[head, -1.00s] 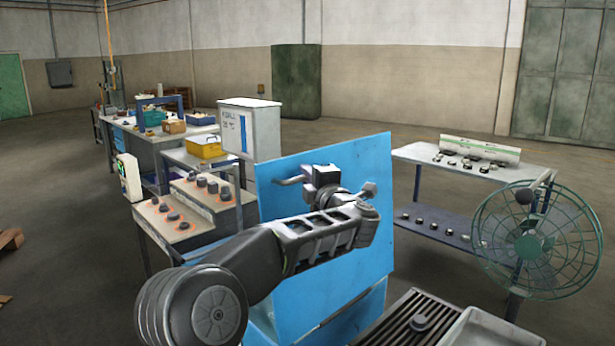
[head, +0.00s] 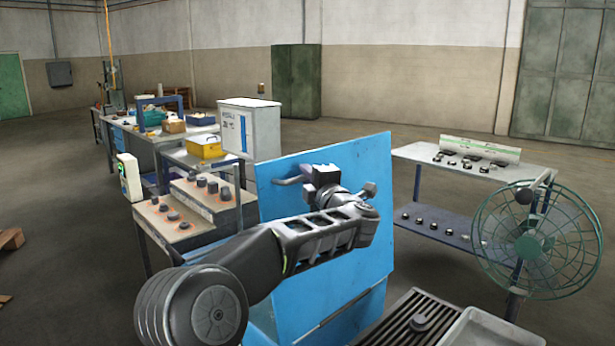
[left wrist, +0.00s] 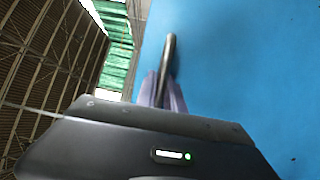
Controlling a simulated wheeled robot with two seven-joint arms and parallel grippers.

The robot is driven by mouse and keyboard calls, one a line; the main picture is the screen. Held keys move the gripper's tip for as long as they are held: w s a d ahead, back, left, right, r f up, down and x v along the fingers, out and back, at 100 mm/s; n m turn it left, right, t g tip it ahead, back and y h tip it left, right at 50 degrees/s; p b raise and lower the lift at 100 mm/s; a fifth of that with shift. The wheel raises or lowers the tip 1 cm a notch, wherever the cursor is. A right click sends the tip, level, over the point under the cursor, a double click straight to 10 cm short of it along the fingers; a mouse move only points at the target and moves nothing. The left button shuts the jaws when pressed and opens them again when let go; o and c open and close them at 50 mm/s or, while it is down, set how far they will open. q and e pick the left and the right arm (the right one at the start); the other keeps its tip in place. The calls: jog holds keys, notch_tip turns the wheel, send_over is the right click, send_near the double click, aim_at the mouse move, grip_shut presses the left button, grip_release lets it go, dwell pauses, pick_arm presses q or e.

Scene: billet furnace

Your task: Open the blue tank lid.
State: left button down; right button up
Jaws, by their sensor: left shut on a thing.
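The blue tank lid (head: 372,165) stands raised and steep in the head view, its broad blue face towards me. The blue tank body (head: 360,312) shows below it, mostly hidden by the lid and my left arm. My left gripper (head: 308,182) is at the upper part of the lid's face, shut on the lid handle (head: 288,181), a grey bar. In the left wrist view the handle (left wrist: 168,58) runs up from between the fingers (left wrist: 160,92), close to the blue face. The inside of the tank is hidden. My right gripper is not in view.
A green fan (head: 535,240) stands at the right, before a grey shelf table (head: 500,171). A slatted grate (head: 405,325) and a pale tray (head: 478,335) lie at the lower right. A stepped stand with dark pieces (head: 190,232) is left of the lid.

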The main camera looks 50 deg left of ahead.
pick_arm(q)
jog(key=shift+a+f, duration=0.1)
jog(key=shift+n+g+h, duration=0.3)
jog(key=shift+h, duration=0.6)
jog(key=a+p, duration=0.1)
jog(key=a, duration=0.1)
jog(key=a+p, duration=0.2)
jog(key=a, duration=0.1)
jog(key=a+p, duration=0.2)
jog(key=shift+s+a+f, duration=0.15)
jog(key=shift+f, duration=0.15)
jog(key=shift+a+f, duration=0.1)
jog(key=shift+f, duration=0.05)
jog(key=c, duration=1.5)
grip_release()
jog(key=shift+o, duration=0.2)
jog(key=shift+d, duration=0.2)
